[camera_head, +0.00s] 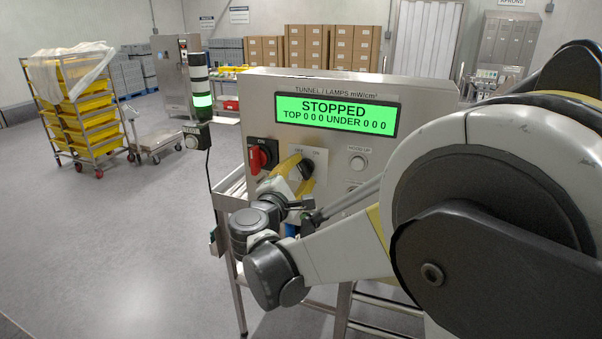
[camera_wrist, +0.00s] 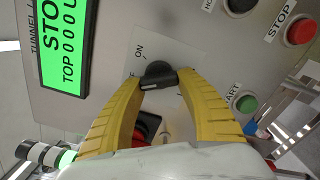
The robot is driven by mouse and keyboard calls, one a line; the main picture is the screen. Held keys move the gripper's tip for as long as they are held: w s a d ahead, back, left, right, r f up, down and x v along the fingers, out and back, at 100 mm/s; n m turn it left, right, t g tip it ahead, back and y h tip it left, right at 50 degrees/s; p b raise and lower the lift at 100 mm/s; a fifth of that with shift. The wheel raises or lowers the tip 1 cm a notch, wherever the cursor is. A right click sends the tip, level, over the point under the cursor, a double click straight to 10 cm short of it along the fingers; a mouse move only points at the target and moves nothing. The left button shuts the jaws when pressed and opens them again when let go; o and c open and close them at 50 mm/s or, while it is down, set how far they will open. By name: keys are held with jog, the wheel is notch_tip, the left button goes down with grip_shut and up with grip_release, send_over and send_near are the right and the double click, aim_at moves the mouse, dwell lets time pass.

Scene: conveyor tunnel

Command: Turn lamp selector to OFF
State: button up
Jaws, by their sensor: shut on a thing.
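The lamp selector is a black knob (camera_head: 306,169) on a pale plate marked OFF at left and ON at right in the head view. In the wrist view the knob (camera_wrist: 158,75) sits between the yellow fingers of my gripper (camera_wrist: 159,80), which are shut on it. There its bar lies nearly sideways, its left end near a partly hidden label ending in F; the ON label is above. I cannot tell its exact setting.
The panel display (camera_head: 336,114) reads STOPPED, TOP 000 UNDER 000. A red rotary switch (camera_head: 260,158) is close left of my gripper. Green START (camera_wrist: 246,103) and red STOP (camera_wrist: 300,30) buttons are on the panel's right side in the wrist view. Open floor lies left.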

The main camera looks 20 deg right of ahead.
dwell(0.4)
jog(key=o, duration=1.2)
jog(key=v, duration=1.2)
